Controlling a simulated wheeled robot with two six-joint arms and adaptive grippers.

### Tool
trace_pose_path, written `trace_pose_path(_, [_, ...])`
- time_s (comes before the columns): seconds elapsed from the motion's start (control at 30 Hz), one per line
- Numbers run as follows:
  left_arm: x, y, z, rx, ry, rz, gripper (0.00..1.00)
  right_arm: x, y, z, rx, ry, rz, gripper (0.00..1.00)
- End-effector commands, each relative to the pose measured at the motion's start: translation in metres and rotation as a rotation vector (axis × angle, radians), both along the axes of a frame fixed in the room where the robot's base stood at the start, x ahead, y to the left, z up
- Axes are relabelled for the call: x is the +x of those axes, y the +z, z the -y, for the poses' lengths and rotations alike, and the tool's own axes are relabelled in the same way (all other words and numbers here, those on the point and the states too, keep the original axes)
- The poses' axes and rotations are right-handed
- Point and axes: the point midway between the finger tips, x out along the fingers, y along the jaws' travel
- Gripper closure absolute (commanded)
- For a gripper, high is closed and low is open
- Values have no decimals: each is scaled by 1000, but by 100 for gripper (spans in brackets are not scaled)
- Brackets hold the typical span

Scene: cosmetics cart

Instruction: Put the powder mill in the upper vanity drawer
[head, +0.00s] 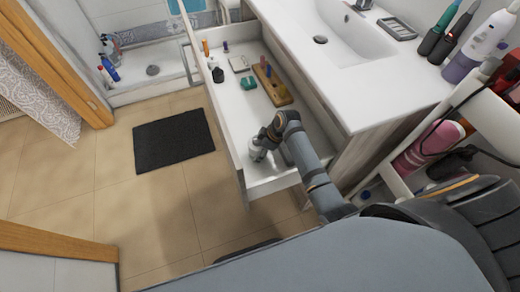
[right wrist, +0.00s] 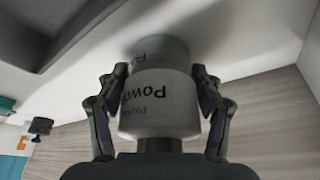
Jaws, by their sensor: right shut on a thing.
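The powder mill (head: 257,152) is a small whitish cylinder at the near end of the open upper vanity drawer (head: 228,128). In the right wrist view the mill (right wrist: 158,103) fills the middle, with dark "Powder" lettering on its side. My right gripper (right wrist: 159,75) is shut on it, one finger on each side. In the head view my right gripper (head: 262,143) is bent down over the near part of the drawer. The mill appears within the drawer walls, low near the floor; I cannot tell whether it touches. My left gripper is not in view.
Inside the drawer, a wooden tray (head: 273,86), a green item (head: 248,82), a dark item (head: 218,75) and a pale compact (head: 239,64) lie farther back. The sink counter (head: 345,82) overhangs the right side. A cart with bottles stands at the right.

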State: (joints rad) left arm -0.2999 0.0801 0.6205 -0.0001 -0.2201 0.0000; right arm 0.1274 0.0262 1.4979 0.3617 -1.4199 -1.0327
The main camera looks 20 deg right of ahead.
Motion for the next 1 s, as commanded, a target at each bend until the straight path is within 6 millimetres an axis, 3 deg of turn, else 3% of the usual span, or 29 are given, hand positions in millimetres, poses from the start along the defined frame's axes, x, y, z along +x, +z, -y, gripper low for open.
trace_pose_path(0.03, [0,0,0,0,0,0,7,0,0,0,0,0,0,29])
trace_pose_path(0.17, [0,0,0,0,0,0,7,0,0,0,0,0,0,11])
trace_pose_path(0.57, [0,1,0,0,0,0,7,0,5,1,0,0,1,10])
trace_pose_path(1.0, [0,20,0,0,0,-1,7,-19,93,32,-3,0,2,10])
